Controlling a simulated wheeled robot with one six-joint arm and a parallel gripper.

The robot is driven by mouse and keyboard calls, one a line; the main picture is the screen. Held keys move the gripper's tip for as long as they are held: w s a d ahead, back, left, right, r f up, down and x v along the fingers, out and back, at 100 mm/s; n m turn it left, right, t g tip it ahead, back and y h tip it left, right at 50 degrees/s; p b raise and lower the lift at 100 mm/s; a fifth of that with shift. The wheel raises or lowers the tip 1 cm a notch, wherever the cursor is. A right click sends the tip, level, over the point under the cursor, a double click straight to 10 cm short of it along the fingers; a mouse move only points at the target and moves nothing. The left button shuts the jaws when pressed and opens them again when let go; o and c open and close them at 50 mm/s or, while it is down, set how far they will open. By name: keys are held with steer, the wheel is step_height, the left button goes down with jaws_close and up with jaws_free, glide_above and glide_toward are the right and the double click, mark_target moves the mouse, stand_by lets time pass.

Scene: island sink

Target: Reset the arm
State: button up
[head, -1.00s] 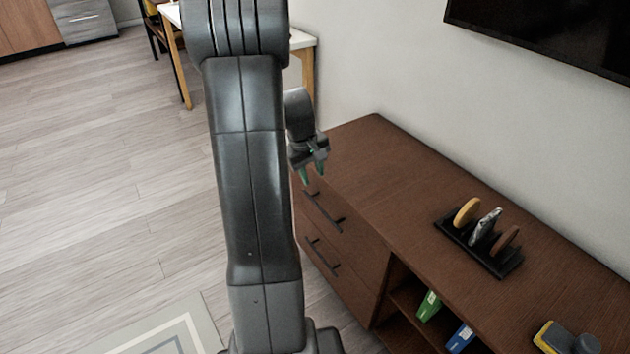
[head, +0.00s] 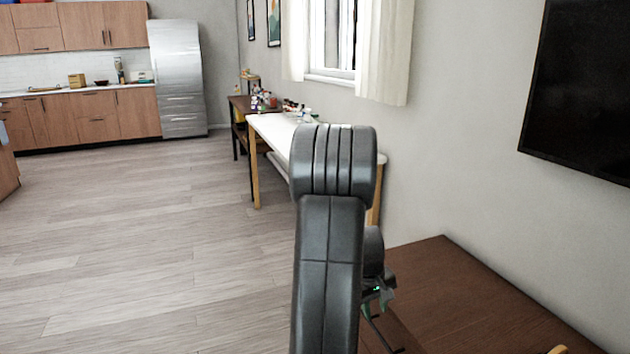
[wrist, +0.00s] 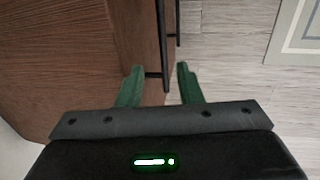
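My gripper (wrist: 160,85) has two green fingers that stand apart with nothing held between them in the wrist view. It points down over the front edge of a brown wooden cabinet (wrist: 50,70), and a dark drawer handle (wrist: 163,45) shows between and beyond the fingers. In the head view my gripper (head: 373,308) is partly hidden behind my dark arm, beside the left end of the cabinet top (head: 460,290).
A white table (head: 270,128) with several small items stands behind my arm along the wall. A dark TV screen (head: 585,90) hangs at the right. The wooden floor (head: 150,250) at the left is clear. A fridge (head: 177,75) stands far back.

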mark_target(376, 331)
steer(key=f, duration=0.2)
steer(key=f+b, duration=0.1)
steer(key=f, duration=0.1)
steer(key=d+f+b, duration=0.1)
steer(key=f, duration=0.2)
steer(key=shift+w+d+f, duration=0.1)
steer(key=shift+w, duration=0.1)
steer(key=shift+s+a+b, duration=0.2)
steer(key=shift+s+a, duration=0.1)
steer(key=shift+a, duration=0.5)
steer(key=shift+s+a+b, duration=0.2)
steer(key=shift+s+a, duration=0.05)
steer(key=shift+a, duration=0.5)
steer(key=shift+s+a, duration=0.1)
